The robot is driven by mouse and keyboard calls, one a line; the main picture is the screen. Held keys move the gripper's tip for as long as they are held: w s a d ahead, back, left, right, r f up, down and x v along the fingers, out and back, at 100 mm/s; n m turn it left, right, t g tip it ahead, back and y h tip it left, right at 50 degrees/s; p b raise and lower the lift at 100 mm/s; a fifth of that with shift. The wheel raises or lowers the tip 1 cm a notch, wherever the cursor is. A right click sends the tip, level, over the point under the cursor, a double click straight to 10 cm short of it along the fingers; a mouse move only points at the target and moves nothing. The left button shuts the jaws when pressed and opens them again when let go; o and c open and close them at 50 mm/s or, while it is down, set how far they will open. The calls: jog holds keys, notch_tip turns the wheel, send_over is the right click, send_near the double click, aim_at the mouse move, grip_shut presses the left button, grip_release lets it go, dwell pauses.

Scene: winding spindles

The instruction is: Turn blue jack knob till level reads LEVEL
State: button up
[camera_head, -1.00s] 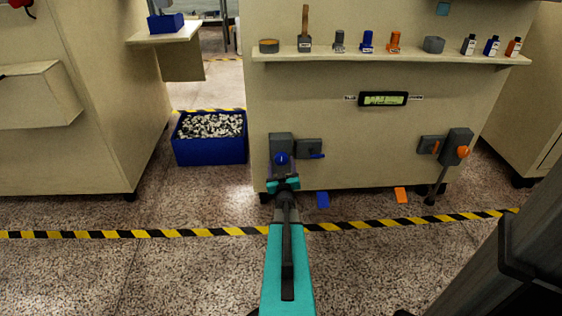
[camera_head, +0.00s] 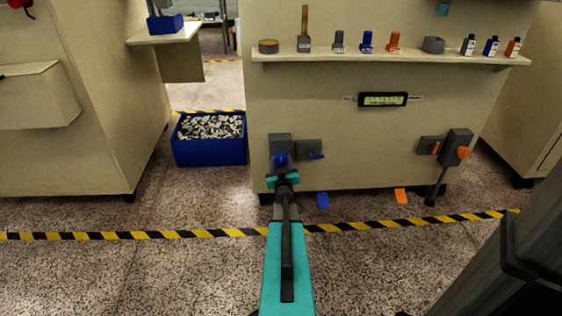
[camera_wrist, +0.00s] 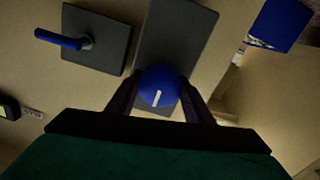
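The blue jack knob (camera_head: 281,160) is on a grey plate (camera_head: 279,140) low on the left of the beige cabinet. In the wrist view the knob (camera_wrist: 159,86) is round with a white mark, and sits between the two dark fingers of my gripper (camera_wrist: 160,96). The fingers lie close on both sides; whether they press on it cannot be told. In the head view my gripper (camera_head: 283,173) is right at the knob and partly covers it. The level display (camera_head: 383,99) is lit yellow-green; its text is too small to read.
A blue lever (camera_head: 317,156) on a grey plate is beside the knob. An orange knob (camera_head: 463,153) is at the right. A shelf (camera_head: 400,57) with small items is above. A blue bin (camera_head: 210,153) stands on the left.

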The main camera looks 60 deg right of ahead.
jog(key=shift+f+n+b, duration=0.1)
jog(key=shift+n+b, duration=0.2)
jog(key=shift+b, duration=0.05)
jog(key=n+b, duration=0.3)
jog(key=shift+a+f, duration=0.1)
jog(key=shift+f, duration=0.05)
jog(key=n+b, duration=0.4)
jog(key=shift+n, duration=0.3)
jog(key=n+b, duration=0.4)
jog(key=shift+a, duration=0.1)
jog(key=shift+w+n+b, duration=0.1)
jog(key=shift+n+b, duration=1.3)
jog(key=shift+b, duration=0.05)
jog(key=shift+r, duration=0.2)
jog(key=o, duration=1)
jog(key=shift+o, duration=0.2)
